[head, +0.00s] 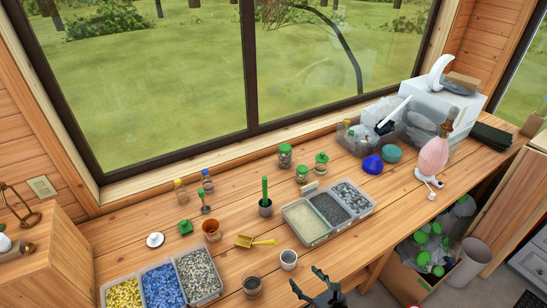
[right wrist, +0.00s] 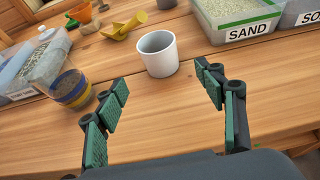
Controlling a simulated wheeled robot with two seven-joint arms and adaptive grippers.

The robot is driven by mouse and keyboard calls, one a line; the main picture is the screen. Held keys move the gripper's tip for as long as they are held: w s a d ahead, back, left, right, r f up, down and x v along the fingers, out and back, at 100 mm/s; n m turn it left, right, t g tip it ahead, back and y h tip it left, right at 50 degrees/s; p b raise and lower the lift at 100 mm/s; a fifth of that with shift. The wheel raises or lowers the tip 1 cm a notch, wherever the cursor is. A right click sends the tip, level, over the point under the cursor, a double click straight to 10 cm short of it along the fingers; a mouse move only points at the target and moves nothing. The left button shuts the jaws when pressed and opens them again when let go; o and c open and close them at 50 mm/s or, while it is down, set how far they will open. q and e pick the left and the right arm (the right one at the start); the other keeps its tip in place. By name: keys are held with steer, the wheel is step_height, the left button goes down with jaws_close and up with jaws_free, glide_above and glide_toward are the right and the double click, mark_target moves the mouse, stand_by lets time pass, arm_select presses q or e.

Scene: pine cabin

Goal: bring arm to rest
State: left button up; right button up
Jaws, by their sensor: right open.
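My right gripper (head: 306,277) is at the front edge of the wooden table in the head view. In the right wrist view its two green-padded fingers (right wrist: 160,92) are spread wide, with nothing between them. A small white cup (head: 289,260) stands upright on the table just beyond the fingertips, apart from them; it also shows in the right wrist view (right wrist: 158,58). My left gripper is in neither view.
A glass of layered material (head: 252,286) stands left of the cup, with a yellow scoop (head: 256,241) behind. Trays of sand and stones (head: 309,237) lie to the right; trays of coloured gravel (head: 199,301) lie to the left. Bare table surrounds the cup.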

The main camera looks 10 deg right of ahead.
steer(key=d+r+m+t+h, duration=0.3)
steer(key=d+r+m, duration=0.35)
steer(key=r, duration=0.25)
steer(key=d+r+m+t+h, duration=0.3)
steer(key=d+r+m, duration=0.2)
steer(key=r+m, duration=0.35)
steer(key=s+d+f+m+g+h, duration=0.3)
steer(key=s+d+m+h, duration=0.1)
steer(key=d+m, duration=0.4)
steer(key=s+d+f+m+g+h, duration=0.25)
steer(key=s+d+m+g, duration=0.2)
steer(key=d+m, duration=0.4)
steer(key=s+a+f+m+g+y, duration=0.7)
steer(key=s+a+f+m+g, duration=0.1)
steer(key=s+a+f, duration=0.65)
step_height(320, 180, down, 34)
steer(key=s+b, duration=0.2)
steer(key=s, duration=0.1)
steer(key=s+f+g+b, duration=0.2)
steer(key=s+f, duration=1.6)
steer(key=shift+a+f+n+y, duration=0.2)
steer(key=shift+n+y, duration=0.15)
steer(key=shift+n, duration=0.1)
